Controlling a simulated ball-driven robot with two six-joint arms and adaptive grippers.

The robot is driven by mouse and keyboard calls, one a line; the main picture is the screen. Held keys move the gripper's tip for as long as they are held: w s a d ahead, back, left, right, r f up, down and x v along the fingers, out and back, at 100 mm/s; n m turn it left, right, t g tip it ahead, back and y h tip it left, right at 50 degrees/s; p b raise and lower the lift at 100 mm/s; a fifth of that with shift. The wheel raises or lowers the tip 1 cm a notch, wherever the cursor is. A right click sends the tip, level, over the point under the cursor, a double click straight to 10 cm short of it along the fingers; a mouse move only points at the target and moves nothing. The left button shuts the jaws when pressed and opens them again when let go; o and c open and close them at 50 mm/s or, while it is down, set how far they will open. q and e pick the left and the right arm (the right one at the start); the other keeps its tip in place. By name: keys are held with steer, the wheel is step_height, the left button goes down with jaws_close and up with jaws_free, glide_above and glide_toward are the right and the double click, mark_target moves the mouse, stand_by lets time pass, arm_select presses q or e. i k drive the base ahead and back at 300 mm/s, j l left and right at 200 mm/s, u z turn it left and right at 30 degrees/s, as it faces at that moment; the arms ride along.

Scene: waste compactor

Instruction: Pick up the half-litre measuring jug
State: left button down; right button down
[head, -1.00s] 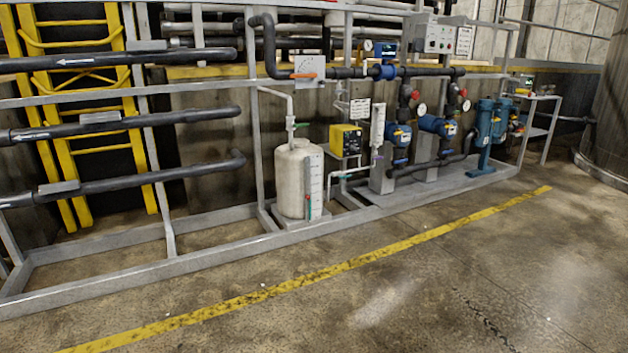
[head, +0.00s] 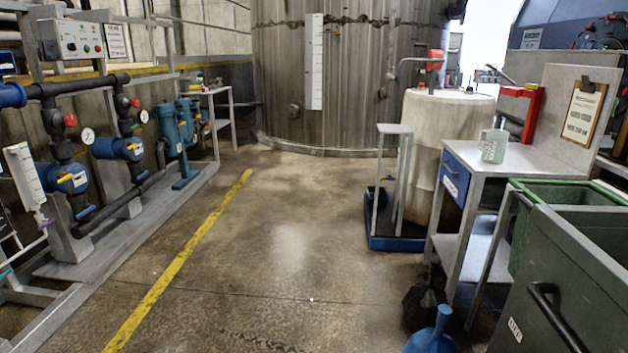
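A pale, translucent measuring jug (head: 494,146) with markings on its side stands upright on top of a grey metal workbench (head: 520,163) with a blue drawer, at the right of the head view. Its handle appears to be on the right. I cannot read its volume at this distance. Neither of my grippers shows in the head view.
Green bins (head: 575,260) stand in front of the bench at the right. A blue bottle (head: 432,335) and a dark bag (head: 421,303) are on the floor before it. A white drum (head: 428,115) stands behind. The middle floor (head: 270,240) is clear; pumps (head: 118,148) line the left.

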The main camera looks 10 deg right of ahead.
mark_target(496, 140)
steer(key=i+l+z, duration=0.1)
steer(key=i+z, duration=0.15)
steer(key=z, duration=0.15)
steer(key=i+z, duration=0.25)
steer(key=z, duration=0.15)
steer(key=i+j+z, duration=0.1)
steer(key=i+z, duration=0.15)
steer(key=z, duration=0.2)
steer(key=i+j+z, duration=0.15)
steer(key=z, duration=0.25)
steer(key=l+z, duration=0.1)
steer(key=z, duration=0.9)
steer(key=i+j, duration=0.1)
steer(key=j, duration=0.25)
steer(key=i+j, duration=0.1)
steer(key=j, duration=0.25)
steer(key=i+j, duration=0.1)
steer(key=j, duration=0.25)
